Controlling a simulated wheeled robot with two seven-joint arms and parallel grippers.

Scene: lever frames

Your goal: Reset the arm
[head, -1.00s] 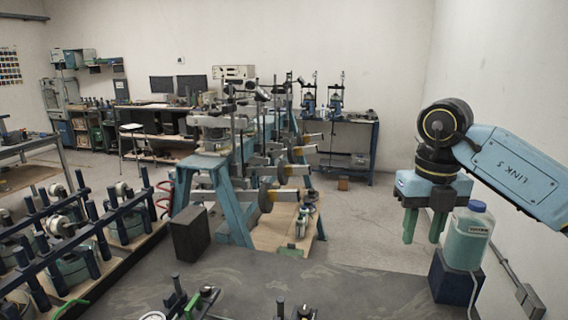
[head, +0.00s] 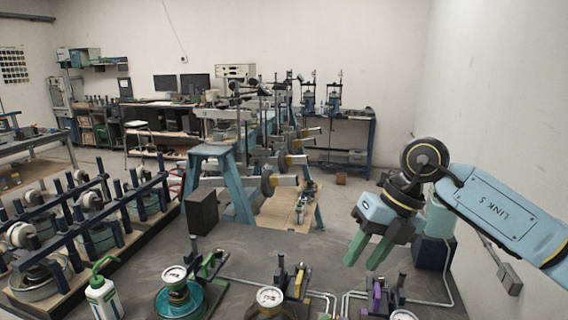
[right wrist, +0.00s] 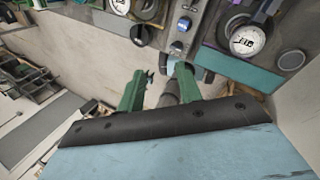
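My right arm comes in from the right in the head view, and its gripper (head: 366,254) points down and to the left with two green fingers. The fingers are apart, with nothing seen held between them. The gripper is in front of the bench's right part, left of the blue bottle. In the right wrist view the same gripper (right wrist: 161,82) shows its green fingers spread, with a dark round post visible between and beyond them. My left arm is not in view.
The dark bench (head: 240,262) carries several gauge fixtures: one with a teal base (head: 180,300), one with a yellow lever (head: 301,280), one with a purple lever (head: 376,300). A white bottle with green spout (head: 103,296) stands left. A blue-green bottle (head: 440,218) is partly hidden behind my arm.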

